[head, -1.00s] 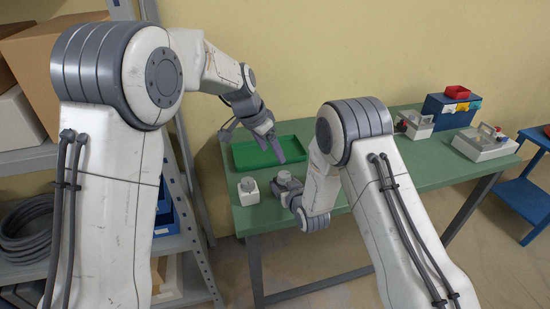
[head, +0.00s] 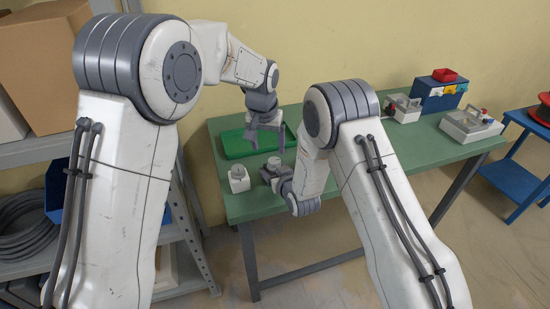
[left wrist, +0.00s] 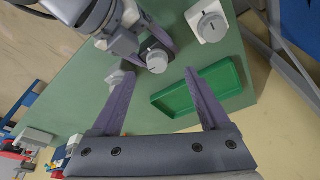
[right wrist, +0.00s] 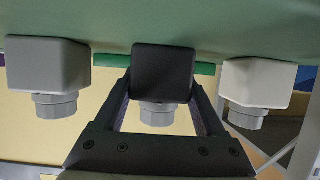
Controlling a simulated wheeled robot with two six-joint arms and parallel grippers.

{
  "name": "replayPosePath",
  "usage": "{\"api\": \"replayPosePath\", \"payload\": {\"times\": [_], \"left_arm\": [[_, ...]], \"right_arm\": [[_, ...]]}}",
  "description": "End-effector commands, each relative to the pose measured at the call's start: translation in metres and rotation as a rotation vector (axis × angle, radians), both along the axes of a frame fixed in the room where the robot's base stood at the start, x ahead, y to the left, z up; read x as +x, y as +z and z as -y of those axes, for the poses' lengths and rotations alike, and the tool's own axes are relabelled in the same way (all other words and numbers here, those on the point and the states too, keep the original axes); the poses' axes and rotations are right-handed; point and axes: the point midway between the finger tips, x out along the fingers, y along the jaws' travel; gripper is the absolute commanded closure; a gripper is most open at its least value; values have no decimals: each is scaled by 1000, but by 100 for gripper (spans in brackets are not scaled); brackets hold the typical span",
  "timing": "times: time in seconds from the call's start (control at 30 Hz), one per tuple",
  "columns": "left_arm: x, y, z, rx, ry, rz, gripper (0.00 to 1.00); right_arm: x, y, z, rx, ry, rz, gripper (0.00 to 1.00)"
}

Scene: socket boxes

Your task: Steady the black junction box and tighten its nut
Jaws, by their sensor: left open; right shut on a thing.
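The black junction box (right wrist: 165,66) is in the middle of the right wrist view, with a round grey nut (right wrist: 157,113) on it. My right gripper (right wrist: 160,92) is shut on the box, one finger on each side. In the left wrist view the nut (left wrist: 157,61) shows with its dark marker line, and the right gripper comes in beside it. My left gripper (left wrist: 160,72) is open and empty, its fingers apart on either side of the nut in that picture. In the head view the left gripper (head: 267,138) hangs above the table, fingers down, behind the nut (head: 274,162).
A white box (head: 239,179) and a grey box (right wrist: 47,66), each with a grey nut, flank the black one. A green tray (left wrist: 237,76) lies close by. A blue bin (head: 437,97) and grey devices (head: 470,126) stand at the table's right end.

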Motion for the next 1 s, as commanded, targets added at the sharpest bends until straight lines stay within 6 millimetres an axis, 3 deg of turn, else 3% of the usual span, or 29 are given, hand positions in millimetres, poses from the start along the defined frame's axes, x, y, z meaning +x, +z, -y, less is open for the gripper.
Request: {"api": "replayPosePath", "payload": {"times": [0.3,0.5,0.73,1.0], "left_arm": [[3,-10,21,26,401,69,21],[5,-12,29,14,552,120,21],[10,-23,29,7,601,136,21],[25,-62,24,7,600,134,21]], "right_arm": [[0,1,0,1,0,2,95],[0,1,0,1,0,2,95],[0,1,0,1,0,2,95],[0,1,0,1,0,2,95]]}}
